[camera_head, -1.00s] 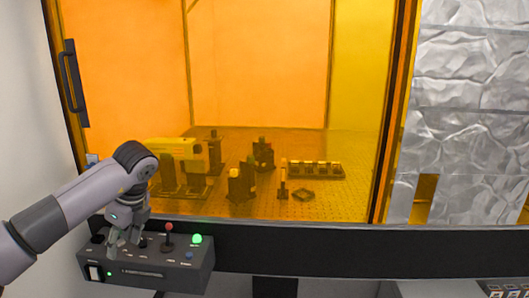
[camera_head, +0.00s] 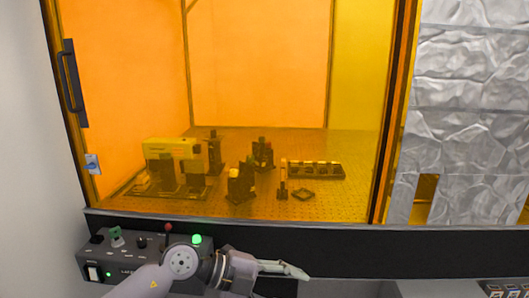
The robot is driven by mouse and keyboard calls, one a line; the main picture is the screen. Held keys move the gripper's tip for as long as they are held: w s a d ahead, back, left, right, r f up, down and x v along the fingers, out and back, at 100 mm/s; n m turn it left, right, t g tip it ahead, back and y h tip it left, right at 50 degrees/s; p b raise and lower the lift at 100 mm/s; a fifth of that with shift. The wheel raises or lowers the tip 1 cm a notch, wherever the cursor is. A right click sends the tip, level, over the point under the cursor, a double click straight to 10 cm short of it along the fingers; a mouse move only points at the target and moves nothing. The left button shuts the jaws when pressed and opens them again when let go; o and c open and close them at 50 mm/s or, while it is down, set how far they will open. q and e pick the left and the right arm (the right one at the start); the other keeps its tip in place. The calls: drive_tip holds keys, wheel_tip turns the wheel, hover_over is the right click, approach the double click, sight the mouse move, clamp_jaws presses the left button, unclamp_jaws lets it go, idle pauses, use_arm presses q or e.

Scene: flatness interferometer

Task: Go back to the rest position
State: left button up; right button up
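My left arm comes in low from the bottom left and crosses in front of the control box. My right gripper is not in view. The control box (camera_head: 125,255) has a lit green light (camera_head: 196,239), a red-topped lever (camera_head: 168,228) and a green-grey knob (camera_head: 116,236); my arm hides its lower right part.
The amber enclosure (camera_head: 260,70) stands behind a dark rail (camera_head: 400,245), with a handle (camera_head: 73,80) at left. Inside, a yellow instrument (camera_head: 172,149) and several optical mounts stand on a perforated table (camera_head: 345,200). A foil-covered wall (camera_head: 470,90) is at right.

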use_arm(q)
wheel_tip(320, 180, up, 10)
drive_tip(key=s+d+n+t+h, duration=0.1)
drive_tip(key=n+t+h, duration=0.4)
drive_tip(key=t+h, duration=0.15)
drive_tip(key=w+a+f+n+t+y, duration=0.1)
drive_tip(key=w+a+n+t+y, duration=0.3)
drive_tip(key=a+n+t+y, duration=0.7)
drive_tip(key=s+a+f+n+g+y, duration=0.2)
drive_tip(key=s+a+f+n+y, duration=0.15)
drive_tip(key=a+f+n, duration=0.4)
drive_tip(key=s+a+f+n+g+y, duration=0.25)
drive_tip(key=a+f+n+y, duration=0.2)
drive_tip(key=f, duration=0.55)
drive_tip(key=s+a+f+g, duration=0.2)
drive_tip(key=s+f+g, duration=0.45)
drive_tip(key=s, duration=0.45)
drive_tip(key=s+a+f+g, duration=0.1)
drive_tip(key=s+f+g, duration=0.4)
drive_tip(key=s+f, duration=0.8)
drive_tip(key=f, duration=2.2)
drive_tip(key=s+a+f+g, duration=0.2)
drive_tip(key=s+a+f, duration=0.1)
drive_tip(key=s+f, duration=1.2)
drive_tip(key=shift+s+a+f+m+y, duration=0.15)
drive_tip(key=shift+s+f+m+y, duration=0.2)
drive_tip(key=shift+s, duration=0.65)
